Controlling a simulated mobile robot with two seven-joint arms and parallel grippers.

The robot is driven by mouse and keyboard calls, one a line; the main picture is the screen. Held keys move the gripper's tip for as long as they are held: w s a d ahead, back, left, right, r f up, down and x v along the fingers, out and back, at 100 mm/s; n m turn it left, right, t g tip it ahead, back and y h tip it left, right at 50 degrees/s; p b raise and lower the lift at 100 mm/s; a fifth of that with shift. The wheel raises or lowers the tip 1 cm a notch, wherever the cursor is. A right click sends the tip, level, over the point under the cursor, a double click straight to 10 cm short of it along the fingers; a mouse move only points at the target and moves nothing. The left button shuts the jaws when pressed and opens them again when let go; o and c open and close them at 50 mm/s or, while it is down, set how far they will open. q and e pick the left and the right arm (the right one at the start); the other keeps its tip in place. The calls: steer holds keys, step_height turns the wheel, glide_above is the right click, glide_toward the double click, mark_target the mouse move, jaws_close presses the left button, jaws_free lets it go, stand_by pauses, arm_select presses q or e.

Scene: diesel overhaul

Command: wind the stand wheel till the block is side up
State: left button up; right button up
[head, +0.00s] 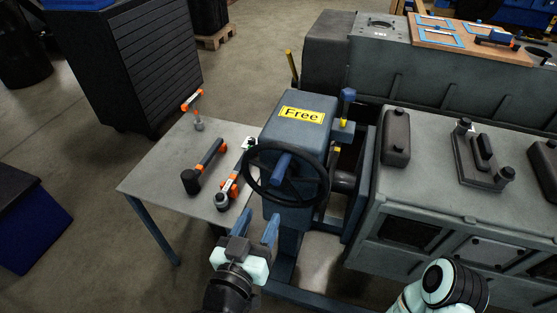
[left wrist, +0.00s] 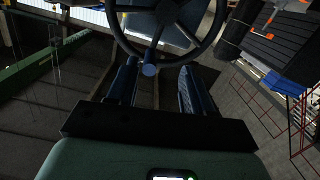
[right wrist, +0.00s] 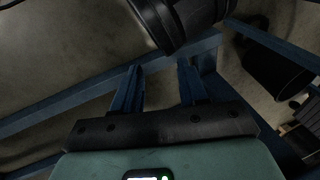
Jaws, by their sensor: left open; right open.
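My left gripper (head: 246,232) is open and empty, just below and left of the wheel. A large grey engine block (head: 450,215) is right of the box, with dark openings on its near side. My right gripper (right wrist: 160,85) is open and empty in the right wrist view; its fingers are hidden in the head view.
A grey table (head: 160,180) at left holds several orange-and-black tools. A dark drawer cabinet (head: 140,65) stands behind it. Another long grey body (head: 340,60) runs along the back, carrying a wooden board (head: 480,50). Blue frame beams (right wrist: 60,110) lie close to my right gripper.

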mark_target(281, 169)
arm_select(q)
steer(key=shift+t, duration=0.4)
steer(key=r+p+x, duration=0.1)
steer(key=x, duration=0.3)
steer(key=r+p+x, duration=0.1)
steer(key=p+x, duration=0.1)
steer(key=x, duration=0.2)
steer(key=r+p+x, duration=0.1)
steer(key=p+x, duration=0.1)
steer(key=x, duration=0.2)
steer(key=shift+w+d, duration=0.1)
steer(key=shift+d, duration=0.3)
arm_select(e)
steer(key=s+a+r+g+y, duration=0.1)
steer(key=s+a+r+g, duration=0.1)
steer(key=s+r, duration=0.4)
steer(key=shift+s+a+n, duration=0.3)
steer(key=shift+s+a, duration=0.35)
steer(key=shift+a, duration=0.25)
arm_select(q)
steer(key=shift+c, duration=0.4)
jaws_close()
